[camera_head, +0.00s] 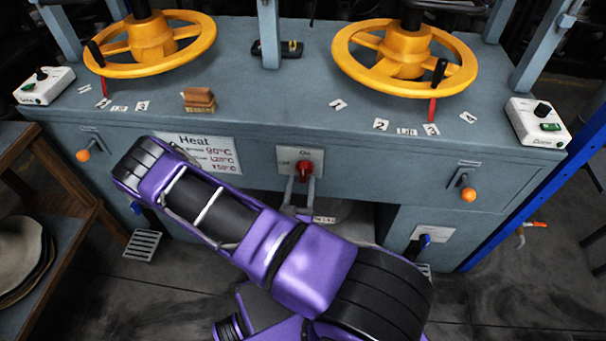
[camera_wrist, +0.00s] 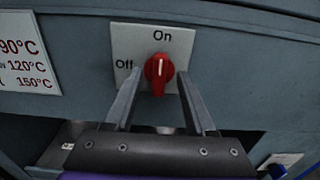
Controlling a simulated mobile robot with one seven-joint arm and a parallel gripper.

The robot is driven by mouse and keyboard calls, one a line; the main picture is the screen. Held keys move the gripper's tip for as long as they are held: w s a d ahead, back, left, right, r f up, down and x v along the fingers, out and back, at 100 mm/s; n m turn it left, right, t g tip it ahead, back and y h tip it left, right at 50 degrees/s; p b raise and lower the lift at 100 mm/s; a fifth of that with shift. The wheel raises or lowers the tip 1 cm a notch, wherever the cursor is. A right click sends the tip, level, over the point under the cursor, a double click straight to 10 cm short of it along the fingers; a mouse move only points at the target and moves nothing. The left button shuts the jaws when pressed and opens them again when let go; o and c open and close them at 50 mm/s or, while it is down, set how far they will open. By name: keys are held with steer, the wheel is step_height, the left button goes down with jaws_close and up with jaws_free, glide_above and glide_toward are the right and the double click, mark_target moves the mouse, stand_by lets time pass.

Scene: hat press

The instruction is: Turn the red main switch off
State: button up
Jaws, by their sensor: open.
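The red main switch (camera_wrist: 157,72) is a round knob on a pale plate (camera_wrist: 125,44) on the front of the grey-blue press. Its white mark points up at "On"; "Off" is printed to its left. The switch also shows in the head view (camera_head: 304,170). My gripper (camera_wrist: 160,80) is open in the wrist view, with one finger on each side of the knob's lower part. I cannot tell whether either finger touches it. In the head view my gripper (camera_head: 300,188) is at the plate, largely beyond my purple arm.
A Heat sign (camera_head: 208,154) is left of the switch. Orange-knobbed levers (camera_head: 468,194) (camera_head: 83,155) stick out from the front on both sides. Yellow handwheels (camera_head: 405,60) (camera_head: 150,45) stand on top. A blue-handled valve (camera_head: 424,240) is low at the right.

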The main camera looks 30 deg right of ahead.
mark_target(303, 173)
steer(key=shift+x, duration=1.9)
jaws_close()
